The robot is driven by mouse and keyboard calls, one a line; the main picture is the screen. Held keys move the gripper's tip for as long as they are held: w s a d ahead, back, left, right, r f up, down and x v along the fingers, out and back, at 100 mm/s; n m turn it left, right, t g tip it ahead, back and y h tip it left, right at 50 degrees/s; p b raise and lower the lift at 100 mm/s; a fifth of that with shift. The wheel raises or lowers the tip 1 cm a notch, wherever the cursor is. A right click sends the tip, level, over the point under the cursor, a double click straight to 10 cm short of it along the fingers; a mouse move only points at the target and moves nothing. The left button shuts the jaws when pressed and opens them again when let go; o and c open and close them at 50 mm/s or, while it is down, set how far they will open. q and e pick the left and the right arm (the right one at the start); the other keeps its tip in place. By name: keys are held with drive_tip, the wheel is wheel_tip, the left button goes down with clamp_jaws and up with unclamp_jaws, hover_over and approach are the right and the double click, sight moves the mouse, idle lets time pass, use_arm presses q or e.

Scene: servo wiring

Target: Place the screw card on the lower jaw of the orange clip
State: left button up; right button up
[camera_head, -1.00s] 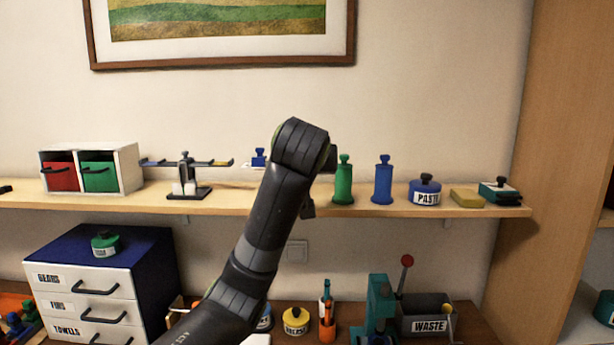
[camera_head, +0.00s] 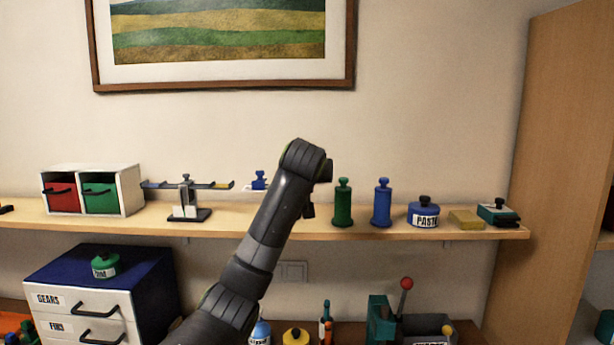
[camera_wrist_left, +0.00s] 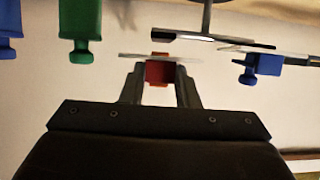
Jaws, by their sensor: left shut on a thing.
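In the left wrist view my left gripper (camera_wrist_left: 160,88) is shut on a red block (camera_wrist_left: 160,72) with a thin pale plate (camera_wrist_left: 160,57) across its far end. This looks like the screw card, though its face is seen edge-on. In the head view my left arm rises from the bottom in front of the shelf; its fingers and the held card are hidden behind the wrist. The orange clip is not recognisable in either view. My right gripper is not in view.
The shelf (camera_head: 110,221) carries a drawer box (camera_head: 131,190), a balance (camera_head: 187,200), a blue knobbed piece (camera_head: 259,180), green (camera_head: 343,204) and blue (camera_head: 383,204) bottles and a paste jar (camera_head: 424,215). Below are a labelled drawer unit (camera_head: 150,295) and a red-knobbed lever (camera_head: 406,284).

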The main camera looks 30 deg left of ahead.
use_arm(q)
drive_tip(key=shift+f, duration=0.8)
drive_tip(key=shift+s, duration=0.1)
drive_tip(key=shift+f, duration=0.2)
drive_tip(key=o, duration=0.9)
drive_tip(key=shift+o, duration=0.2)
drive_tip(key=shift+r, duration=0.1)
drive_tip(key=b+v, duration=0.3)
drive_tip(key=v, duration=0.9)
drive_tip(key=shift+r+b, duration=0.25)
drive_tip(key=shift+b, duration=0.1)
